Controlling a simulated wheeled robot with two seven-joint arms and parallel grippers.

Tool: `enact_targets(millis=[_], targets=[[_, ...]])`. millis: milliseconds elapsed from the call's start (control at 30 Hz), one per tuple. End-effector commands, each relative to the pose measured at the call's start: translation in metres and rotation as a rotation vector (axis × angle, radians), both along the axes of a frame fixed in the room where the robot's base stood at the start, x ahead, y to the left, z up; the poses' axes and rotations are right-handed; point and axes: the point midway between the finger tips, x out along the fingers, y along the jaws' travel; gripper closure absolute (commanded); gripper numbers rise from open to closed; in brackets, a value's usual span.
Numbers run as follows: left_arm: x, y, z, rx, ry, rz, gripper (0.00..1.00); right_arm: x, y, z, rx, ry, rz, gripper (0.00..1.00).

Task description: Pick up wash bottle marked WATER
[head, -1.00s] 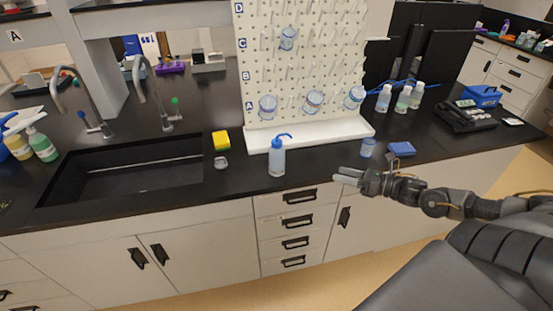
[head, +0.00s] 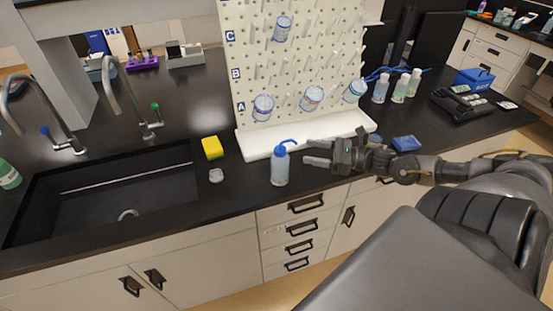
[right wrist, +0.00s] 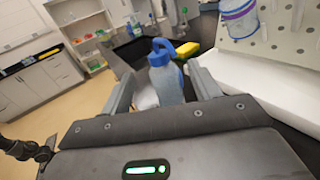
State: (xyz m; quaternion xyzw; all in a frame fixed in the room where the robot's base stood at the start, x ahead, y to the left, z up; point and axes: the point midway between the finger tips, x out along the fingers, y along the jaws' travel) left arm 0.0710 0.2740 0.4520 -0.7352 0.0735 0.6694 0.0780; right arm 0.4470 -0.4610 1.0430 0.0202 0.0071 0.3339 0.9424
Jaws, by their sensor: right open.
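The wash bottle (head: 280,170) is a translucent bottle with a blue cap and a bent blue spout. It stands upright on the black counter, in front of the white drip tray. Any marking on it is too small to read. My right gripper (head: 307,153) is open and empty, just to the right of the bottle, with its fingers pointing at it. In the right wrist view the bottle (right wrist: 166,84) shows in the gap between the two fingers, apparently just ahead of the tips. My left gripper is not in view.
A pegboard (head: 290,60) with hanging beakers rises behind the drip tray (head: 262,143). A yellow sponge (head: 212,148) and a small pale item (head: 216,175) lie left of the bottle, beside the sink (head: 100,195). A blue box (head: 405,143) lies behind my right arm.

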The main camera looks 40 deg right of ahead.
Motion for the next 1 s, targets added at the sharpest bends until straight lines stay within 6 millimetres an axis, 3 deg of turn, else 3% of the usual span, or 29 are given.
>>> enact_targets(millis=[100,233,567,867,1000], targets=[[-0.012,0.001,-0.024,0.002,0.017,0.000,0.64,0.014,0.011,-0.007,0.001,-0.004,0.003,0.38],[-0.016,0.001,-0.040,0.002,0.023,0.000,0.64,0.028,0.023,-0.006,0.001,-0.004,0.002,0.38],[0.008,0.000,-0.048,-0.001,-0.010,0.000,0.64,0.039,0.032,-0.001,0.000,0.001,0.000,0.38],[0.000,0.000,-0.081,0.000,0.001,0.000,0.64,0.060,0.053,-0.005,0.001,-0.006,0.001,0.38],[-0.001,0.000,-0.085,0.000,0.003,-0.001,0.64,0.071,0.061,-0.002,0.002,-0.003,-0.001,0.38]])
